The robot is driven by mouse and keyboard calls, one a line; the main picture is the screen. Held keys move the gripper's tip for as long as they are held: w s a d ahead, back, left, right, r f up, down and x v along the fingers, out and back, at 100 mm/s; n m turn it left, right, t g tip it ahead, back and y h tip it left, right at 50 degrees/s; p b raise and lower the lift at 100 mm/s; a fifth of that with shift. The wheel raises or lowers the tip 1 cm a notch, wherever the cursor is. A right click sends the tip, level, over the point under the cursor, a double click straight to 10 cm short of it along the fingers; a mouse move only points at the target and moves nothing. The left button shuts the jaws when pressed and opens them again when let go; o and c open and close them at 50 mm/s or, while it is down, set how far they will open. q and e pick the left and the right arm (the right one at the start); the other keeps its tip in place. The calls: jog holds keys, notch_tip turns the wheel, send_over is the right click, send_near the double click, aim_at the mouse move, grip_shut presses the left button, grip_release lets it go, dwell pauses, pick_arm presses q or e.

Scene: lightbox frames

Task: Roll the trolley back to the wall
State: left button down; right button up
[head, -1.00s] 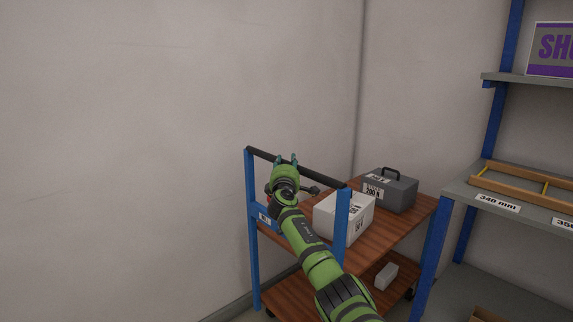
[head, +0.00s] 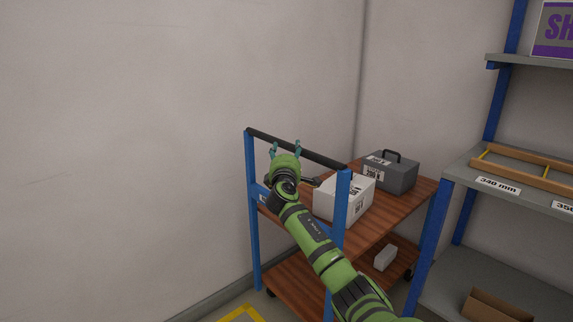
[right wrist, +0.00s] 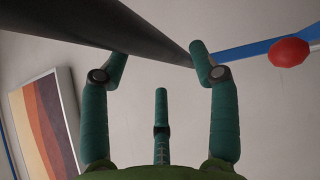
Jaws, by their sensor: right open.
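The trolley has a blue frame (head: 252,215), brown wooden decks (head: 385,238) and a dark handle bar (head: 322,160). It stands upright in the corner, close to the walls; I cannot tell whether it touches them. My right gripper (head: 286,150) is at the handle bar, with its fingers spread and nothing held. In the right wrist view, the bar (right wrist: 90,28) runs across just beyond the open fingertips (right wrist: 160,52). I cannot tell whether they touch it. My left gripper is not in view.
A white bin (head: 334,200) and a grey toolbox (head: 398,178) stand on the trolley's top deck; a small pale block (head: 385,258) is on the lower deck. Shelving (head: 510,190) stands close on the right. A yellow floor marking (head: 240,313) shows in front.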

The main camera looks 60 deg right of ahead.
jog(key=r+v, duration=0.1)
jog(key=v, duration=0.6)
jog(key=shift+f, duration=0.45)
